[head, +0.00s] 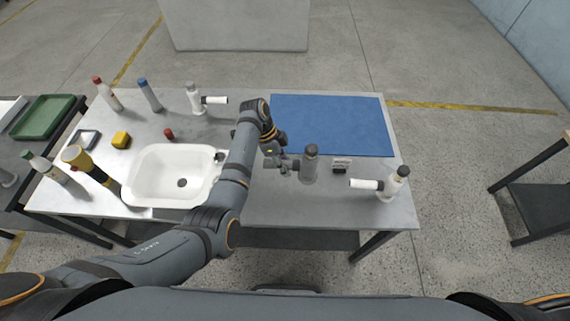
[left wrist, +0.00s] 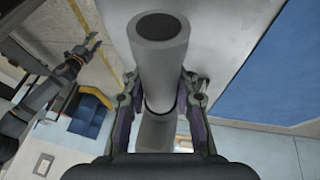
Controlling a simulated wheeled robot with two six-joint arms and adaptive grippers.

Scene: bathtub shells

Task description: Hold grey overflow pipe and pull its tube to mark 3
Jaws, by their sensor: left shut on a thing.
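The grey overflow pipe (head: 309,168) is right of the table's middle, near the front edge of the blue mat, with a darker cap on top. My left gripper (head: 287,164) reaches it from the left and is shut around its side. In the left wrist view the pipe (left wrist: 160,55) runs between both fingers, one dark round end facing the camera. The tube and its marks cannot be made out. I cannot tell whether the pipe touches the table. My right gripper (left wrist: 88,48) shows only at the left of the left wrist view, apparently open and empty.
A white basin (head: 160,165) is left of my arm. The blue mat (head: 335,122) is bare.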

